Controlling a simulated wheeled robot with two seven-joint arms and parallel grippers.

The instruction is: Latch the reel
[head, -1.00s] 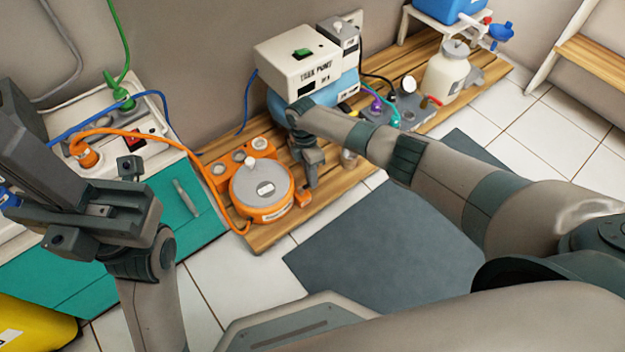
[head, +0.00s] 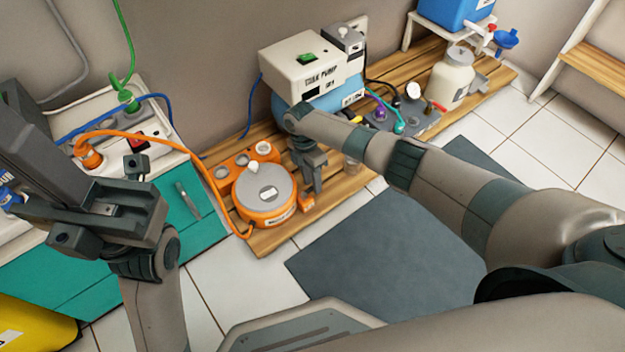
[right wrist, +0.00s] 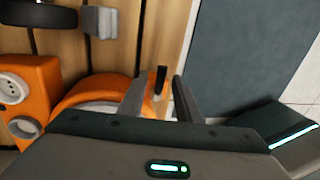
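The orange reel (head: 264,214) with a grey round top sits on the wooden slatted bench, and an orange cable runs from it to the left. A small orange latch part (head: 307,203) sticks out at its right side. My right gripper (head: 318,189) is beside the reel's right edge, pointing down. In the right wrist view its two fingers (right wrist: 158,98) are apart, with a black latch lever (right wrist: 160,79) standing in the gap between them. I see no clear contact with either finger. My left gripper (head: 105,205) is at the left, open and empty, above the teal surface.
The blue-and-white pump box (head: 305,65) stands behind my right gripper. A grey manifold (head: 415,120) and a white jar (head: 452,80) are further right. A teal panel with a grey handle (head: 188,198) is left of the reel. A grey mat (head: 385,255) lies on the floor in front.

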